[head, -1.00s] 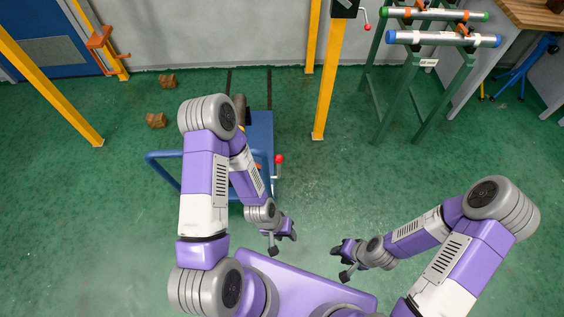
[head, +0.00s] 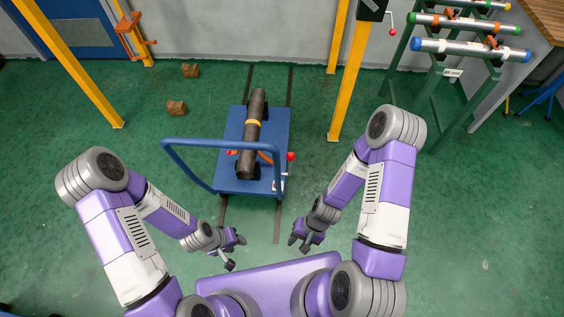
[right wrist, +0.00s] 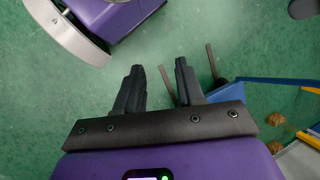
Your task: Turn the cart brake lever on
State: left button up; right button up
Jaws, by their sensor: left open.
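The blue cart (head: 279,118) stands on the floor ahead, with a dark pipe (head: 248,150) lying on it and a blue push handle (head: 213,143) at its near side. The brake lever (head: 290,157), with a red ball knob, stands up at the cart's near right corner. My left gripper (head: 237,252) is open and empty, in front of the cart and left of the lever. My right gripper (head: 298,243) is nearer me than the lever, apart from it. In the right wrist view its two fingers (right wrist: 158,85) are spread with nothing between them.
A yellow post (head: 347,100) stands right of the cart. A green rack (head: 440,95) with several pipes is at the right. Two brown blocks (head: 176,107) lie on the floor at the left. The floor between my grippers and the cart is clear.

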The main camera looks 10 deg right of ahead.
jog(key=w+a+r+m+y+p, duration=0.3)
jog(key=r+m+y, duration=0.3)
jog(key=m+y, duration=0.4)
jog(key=m+t+h+p, duration=0.1)
jog(key=m+t+h, duration=0.2)
jog(key=m+t, duration=1.15)
send_near(290, 165)
jog(key=w+a+r+n+t, duration=0.1)
jog(key=w+a+n, duration=0.1)
jog(key=w+a, duration=0.35)
jog(key=shift+w+d, duration=0.3)
jog(key=shift+r, duration=0.1)
grip_shut()
